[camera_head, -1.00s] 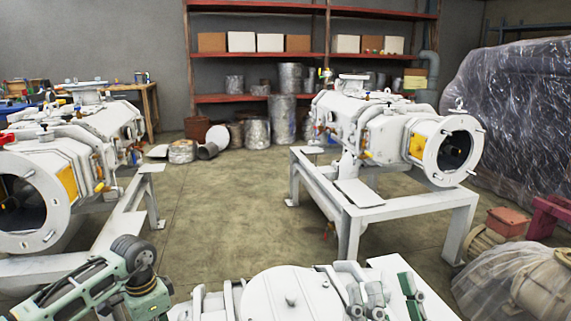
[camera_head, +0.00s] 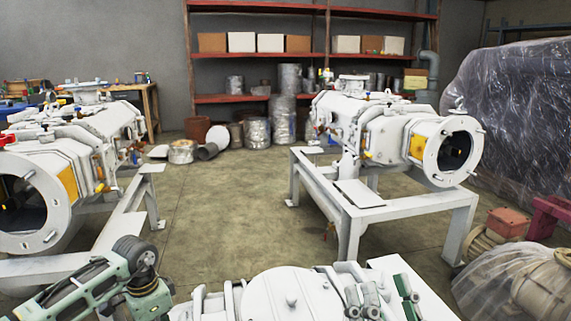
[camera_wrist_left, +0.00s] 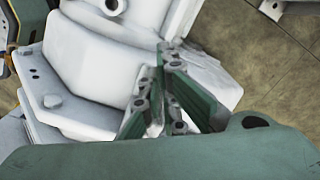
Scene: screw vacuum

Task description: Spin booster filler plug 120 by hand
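A white machine (camera_head: 275,290) fills the bottom middle of the head view, with a small round fitting (camera_head: 292,302) on top. I cannot tell which part is filler plug 120. My right gripper (camera_head: 385,298) is over the machine's right part; grey links and green finger parts show, but not its grip. In the left wrist view, my left gripper (camera_wrist_left: 162,75) has its green fingers drawn together beside a white casing (camera_wrist_left: 100,55). A round port (camera_wrist_left: 112,6) and a bolt head (camera_wrist_left: 52,101) show on the casing. I see no plug between the fingers.
Two more white machines, one on the left (camera_head: 85,165) and one on a white stand (camera_head: 375,130), flank an open floor (camera_head: 225,215). A plastic-covered motor (camera_head: 545,290) lies at lower right. Shelves (camera_head: 260,98) stand behind.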

